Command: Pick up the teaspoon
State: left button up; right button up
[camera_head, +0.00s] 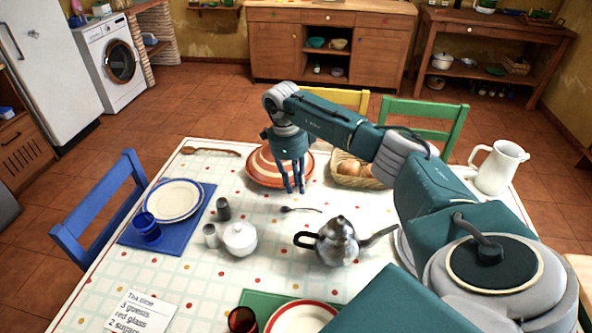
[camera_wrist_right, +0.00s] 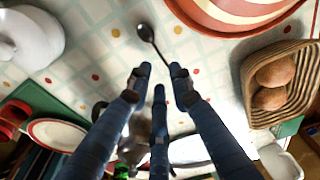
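The teaspoon (camera_head: 300,209) lies flat on the white checked tablecloth, just in front of the striped bowl. In the right wrist view the dark teaspoon (camera_wrist_right: 146,34) shows its bowl at the top centre, with its handle running down toward my fingertips. My right gripper (camera_head: 294,191) points down above the table, close to the teaspoon on its far side. In the right wrist view the three fingers of my right gripper (camera_wrist_right: 160,76) are spread apart and empty. My left gripper is in no view.
A metal teapot (camera_head: 338,242) stands in front of the teaspoon. A red-and-white striped bowl (camera_head: 262,168) and a bread basket (camera_head: 345,180) are behind it. A white sugar bowl (camera_head: 240,239) and shakers (camera_head: 223,209) stand left. Bare tablecloth surrounds the teaspoon.

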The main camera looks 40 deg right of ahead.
aim_at(301, 209)
jog(key=f, duration=0.1)
jog(key=f+b, duration=0.1)
jog(key=f, duration=0.1)
jog(key=shift+s+d+f+b, duration=0.1)
jog(key=shift+s+f+b, duration=0.2)
jog(key=shift+b, duration=0.1)
jog(key=shift+d+f, duration=0.1)
jog(key=shift+f, duration=0.4)
jog(key=f+b, duration=0.2)
jog(key=f, duration=0.1)
jog(key=f+b, duration=0.1)
jog(key=shift+s+d+f, duration=0.15)
jog(key=shift+s+f, duration=0.05)
jog(key=shift+s, duration=0.2)
jog(key=shift+f, duration=0.15)
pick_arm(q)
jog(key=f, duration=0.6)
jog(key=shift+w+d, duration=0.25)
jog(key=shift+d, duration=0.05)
pick_arm(e)
grip_shut()
